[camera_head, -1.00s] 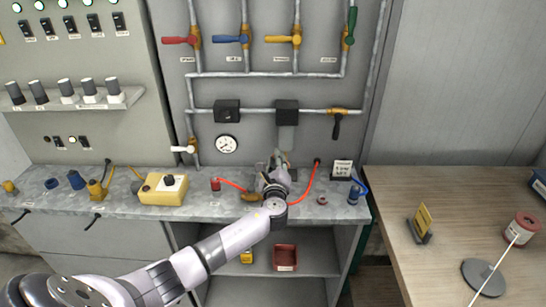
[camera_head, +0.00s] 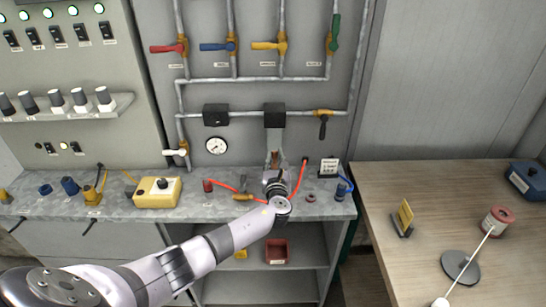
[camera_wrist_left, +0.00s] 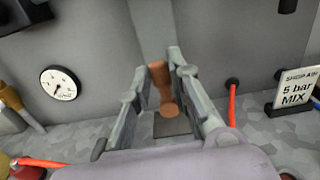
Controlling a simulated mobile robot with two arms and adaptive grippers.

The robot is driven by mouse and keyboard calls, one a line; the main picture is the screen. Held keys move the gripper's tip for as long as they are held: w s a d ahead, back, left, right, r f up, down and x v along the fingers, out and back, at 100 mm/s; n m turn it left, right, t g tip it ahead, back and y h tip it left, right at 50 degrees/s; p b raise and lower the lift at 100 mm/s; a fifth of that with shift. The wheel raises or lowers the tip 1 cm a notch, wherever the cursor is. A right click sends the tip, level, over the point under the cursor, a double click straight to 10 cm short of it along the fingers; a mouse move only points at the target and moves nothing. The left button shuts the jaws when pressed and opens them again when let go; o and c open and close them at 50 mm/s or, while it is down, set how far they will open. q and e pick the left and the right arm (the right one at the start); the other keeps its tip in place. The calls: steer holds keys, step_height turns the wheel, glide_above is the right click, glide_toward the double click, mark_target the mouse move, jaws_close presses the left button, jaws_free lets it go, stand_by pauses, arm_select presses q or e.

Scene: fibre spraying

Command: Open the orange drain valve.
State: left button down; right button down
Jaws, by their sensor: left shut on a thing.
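The orange drain valve's handle (camera_wrist_left: 161,82) shows in the left wrist view as a short upright orange-brown lever at the foot of a wide grey pipe (camera_wrist_left: 150,28). My left gripper (camera_wrist_left: 158,72) has its fingers on either side of this lever and is shut on it. In the head view my left gripper (camera_head: 276,163) is over the grey bench, below the black box (camera_head: 275,115) on the pipe. There the gripper hides most of the valve. My right gripper is not in view.
A round gauge (camera_head: 216,146) is on the wall left of the gripper. Red hoses (camera_head: 300,175) run on both sides of it. A small sign (camera_head: 328,167) and a yellow box (camera_head: 157,192) stand on the bench. A wooden table (camera_head: 420,260) is at the right.

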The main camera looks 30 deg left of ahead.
arm_select(q)
steer(key=shift+f, duration=0.1)
stand_by(0.4)
steer(key=c, duration=1.5)
jaws_free()
steer(key=v, duration=1.2)
steer(key=shift+s, duration=0.1)
